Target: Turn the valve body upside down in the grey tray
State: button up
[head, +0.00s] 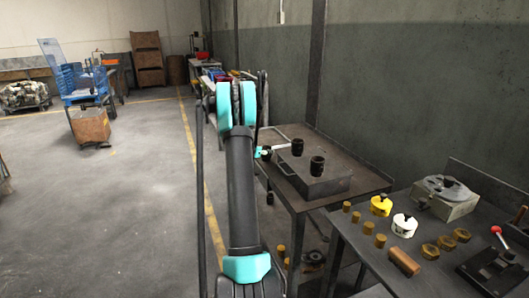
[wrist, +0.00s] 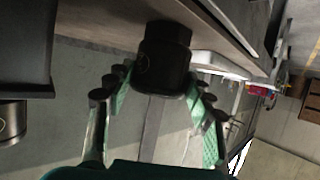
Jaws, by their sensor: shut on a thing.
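My gripper (wrist: 160,92) is shut on the valve body (wrist: 163,58), a dark, near-black stepped piece. In the wrist view its angular end points to the top of the picture and its rounded, wider part sits between my teal fingers with dark pads. In the head view a teal part of my gripper (head: 263,152) shows beside my arm, at the left edge of the dark table.
The right bench (head: 375,262) holds yellow and white pots, brass pieces and a grey device. Open floor (head: 100,210) lies to the left.

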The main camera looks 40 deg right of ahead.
jog(key=o, duration=1.5)
jog(key=shift+o, duration=0.2)
jog(key=v, duration=1.2)
jog(key=s+a+f+n+y, duration=0.2)
jog(key=s+a+n+y, duration=0.2)
jog(key=s+a, duration=0.8)
jog(key=s+a+f+n+y, duration=0.3)
jog(key=s+a+n+y, duration=0.1)
jog(key=s+a, duration=0.8)
jog(key=s+a+f+n+g+y, duration=0.1)
jog(key=s+a+f+n+y, duration=0.2)
jog(key=s+a, duration=0.9)
jog(key=a+n+y, duration=0.1)
jog(key=a+n, duration=0.1)
jog(key=a, duration=0.2)
jog(key=shift+a, duration=0.3)
